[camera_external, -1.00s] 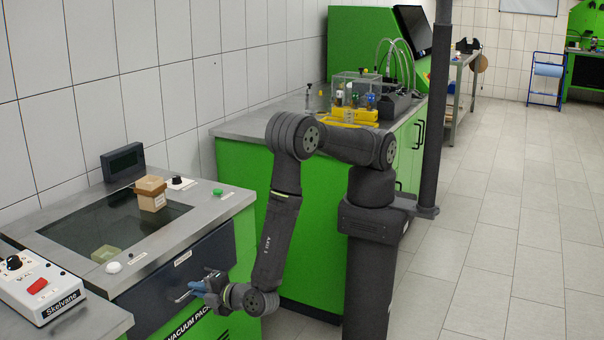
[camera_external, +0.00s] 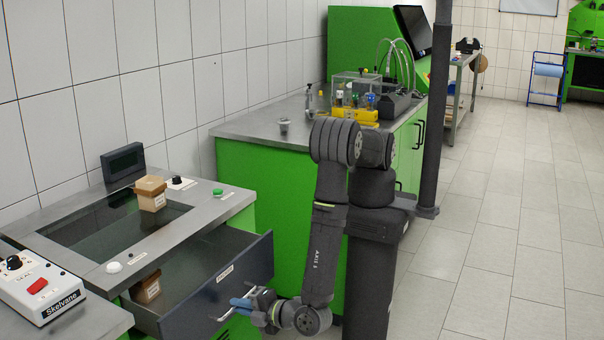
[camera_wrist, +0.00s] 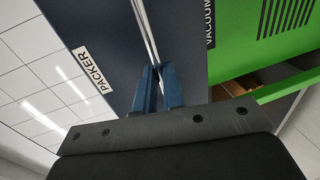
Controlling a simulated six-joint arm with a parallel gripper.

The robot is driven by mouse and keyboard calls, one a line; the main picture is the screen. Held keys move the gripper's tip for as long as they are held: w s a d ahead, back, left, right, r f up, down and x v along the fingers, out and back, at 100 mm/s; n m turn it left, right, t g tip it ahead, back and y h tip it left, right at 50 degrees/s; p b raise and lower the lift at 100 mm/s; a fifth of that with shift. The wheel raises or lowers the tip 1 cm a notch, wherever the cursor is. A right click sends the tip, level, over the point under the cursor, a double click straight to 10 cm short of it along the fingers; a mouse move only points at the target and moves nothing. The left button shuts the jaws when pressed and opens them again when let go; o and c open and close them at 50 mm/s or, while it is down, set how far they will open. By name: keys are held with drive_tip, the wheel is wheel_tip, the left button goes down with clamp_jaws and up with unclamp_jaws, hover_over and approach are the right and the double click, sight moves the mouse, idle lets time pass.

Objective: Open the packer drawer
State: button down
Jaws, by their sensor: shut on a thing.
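The packer drawer (camera_external: 215,292) has a dark front panel and stands pulled out from the green vacuum packer in the external view. A small brown box (camera_external: 147,288) lies inside it. My gripper (camera_external: 238,304) is at the drawer's front, its blue fingers shut on the metal drawer handle (camera_external: 222,315). In the wrist view the blue fingers (camera_wrist: 158,88) close around the handle bar (camera_wrist: 146,32), beside the drawer front with its PACKER label (camera_wrist: 91,70). The fingers hide part of the handle.
A cardboard box (camera_external: 151,194) stands on the packer's top (camera_external: 190,228). A white control box (camera_external: 38,287) is at the left. A green cabinet (camera_external: 270,205) stands behind the drawer. The tiled floor (camera_external: 500,250) at the right is clear.

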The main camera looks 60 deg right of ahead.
drive_tip(key=f+v, duration=0.1)
drive_tip(key=v, duration=0.7)
drive_tip(key=f+v, duration=0.2)
drive_tip(key=v, duration=0.7)
drive_tip(key=shift+s+f, duration=0.25)
drive_tip(key=shift+s, duration=0.25)
drive_tip(key=c, duration=1.5)
unclamp_jaws()
drive_tip(key=v, duration=1.7)
drive_tip(key=shift+s, duration=0.2)
drive_tip(key=shift+w, duration=0.1)
drive_tip(key=x, duration=1.7)
drive_tip(key=shift+w, duration=0.15)
